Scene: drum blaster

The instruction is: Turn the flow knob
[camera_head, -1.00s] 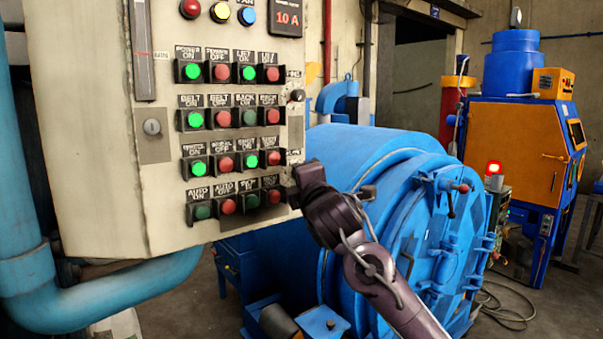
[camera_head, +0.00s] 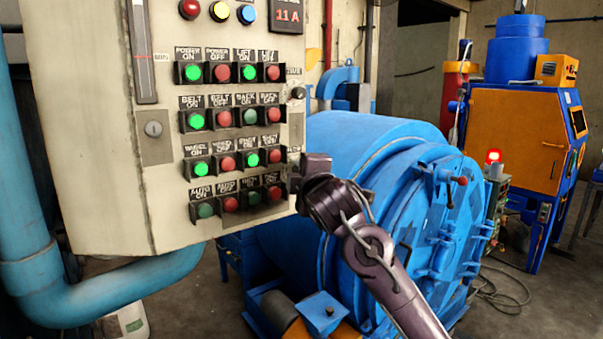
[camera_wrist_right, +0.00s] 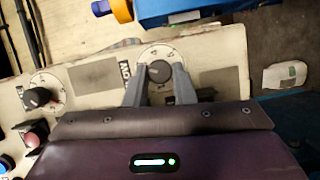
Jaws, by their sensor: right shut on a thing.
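My left gripper is in neither view.
Lit and unlit buttons fill the panel front. A blue drum machine (camera_head: 370,190) stands close behind my right arm.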

